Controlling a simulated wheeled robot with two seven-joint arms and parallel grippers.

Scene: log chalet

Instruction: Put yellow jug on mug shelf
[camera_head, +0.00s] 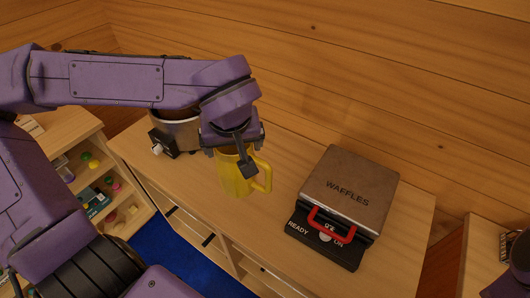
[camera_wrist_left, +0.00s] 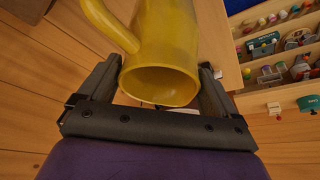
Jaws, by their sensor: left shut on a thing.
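The yellow jug (camera_head: 236,178) is at the wooden counter, in the middle of the head view, with its handle to the right. My left gripper (camera_head: 238,150) comes down over it from above and is shut on its upper part. In the left wrist view the jug (camera_wrist_left: 168,50) sits between the two fingers of the gripper (camera_wrist_left: 160,90), its open rim facing the camera. I cannot tell whether the jug's base touches the counter. My right gripper is not in view. No mug shelf can be made out for certain.
A waffle maker (camera_head: 348,190) with a red handle stands on the counter (camera_head: 285,160) to the right. A metal appliance (camera_head: 180,132) stands behind the gripper to the left. An open shelf (camera_head: 75,135) with small colourful items is at the left. A log wall runs behind.

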